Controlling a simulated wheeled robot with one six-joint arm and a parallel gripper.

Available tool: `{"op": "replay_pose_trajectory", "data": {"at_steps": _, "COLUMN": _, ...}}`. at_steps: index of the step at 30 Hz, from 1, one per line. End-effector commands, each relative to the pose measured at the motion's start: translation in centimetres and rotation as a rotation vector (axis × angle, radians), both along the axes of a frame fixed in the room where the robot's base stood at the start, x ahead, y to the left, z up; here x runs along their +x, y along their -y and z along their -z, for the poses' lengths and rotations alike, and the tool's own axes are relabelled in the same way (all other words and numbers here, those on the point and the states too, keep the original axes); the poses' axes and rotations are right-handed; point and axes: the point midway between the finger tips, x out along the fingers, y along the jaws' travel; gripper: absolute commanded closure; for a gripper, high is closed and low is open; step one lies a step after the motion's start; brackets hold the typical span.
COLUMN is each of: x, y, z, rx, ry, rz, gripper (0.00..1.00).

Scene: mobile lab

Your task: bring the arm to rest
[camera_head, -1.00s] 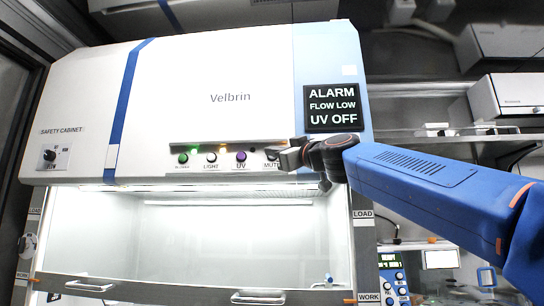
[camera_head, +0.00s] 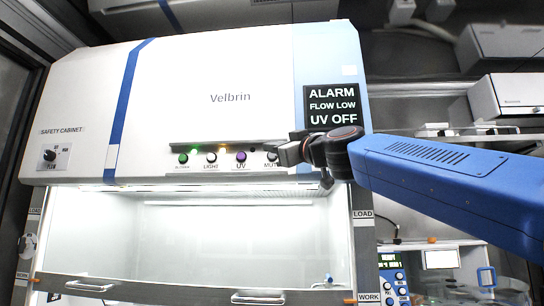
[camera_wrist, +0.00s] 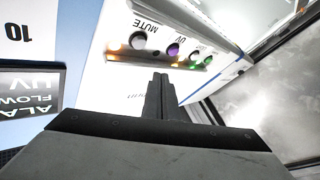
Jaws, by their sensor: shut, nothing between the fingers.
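My gripper (camera_head: 284,153) is in front of the safety cabinet's button strip, at its right end beside the MUTE label. In the wrist view its fingers (camera_wrist: 158,85) are together with nothing between them. My blue arm reaches in from the right edge of the head view. The safety cabinet (camera_head: 215,75) is white with blue stripes. Its strip carries a green button (camera_head: 183,158), a white LIGHT button (camera_head: 211,157), a purple UV button (camera_head: 240,156) and a MUTE button (camera_wrist: 138,40). Whether the fingers touch the cabinet cannot be told.
The display (camera_head: 333,108) reads ALARM, FLOW LOW, UV OFF, just above my wrist. A flow knob (camera_head: 49,155) is at the left. The sash (camera_head: 180,287) with handles is below. Shelves with white boxes (camera_head: 510,95) and a small instrument (camera_head: 392,275) are at the right.

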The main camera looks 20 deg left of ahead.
Motion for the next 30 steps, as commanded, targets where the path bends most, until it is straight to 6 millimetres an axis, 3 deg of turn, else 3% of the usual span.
{"op": "replay_pose_trajectory", "data": {"at_steps": 13, "x": 0.0, "y": 0.1, "z": 0.0, "rx": -0.001, "ry": -0.001, "rz": 0.000, "gripper": 1.00}}
{"op": "replay_pose_trajectory", "data": {"at_steps": 17, "x": 0.3, "y": 1.4, "z": 1.3, "rx": -0.022, "ry": -0.026, "rz": 0.009, "gripper": 1.00}}
{"op": "replay_pose_trajectory", "data": {"at_steps": 20, "x": 0.9, "y": 4.0, "z": 4.0, "rx": -0.059, "ry": -0.084, "rz": 0.025, "gripper": 1.00}}
{"op": "replay_pose_trajectory", "data": {"at_steps": 23, "x": 1.3, "y": 7.7, "z": 8.2, "rx": -0.112, "ry": -0.172, "rz": 0.054, "gripper": 1.00}}
{"op": "replay_pose_trajectory", "data": {"at_steps": 30, "x": 0.8, "y": 17.0, "z": 19.8, "rx": -0.220, "ry": -0.423, "rz": 0.149, "gripper": 1.00}}
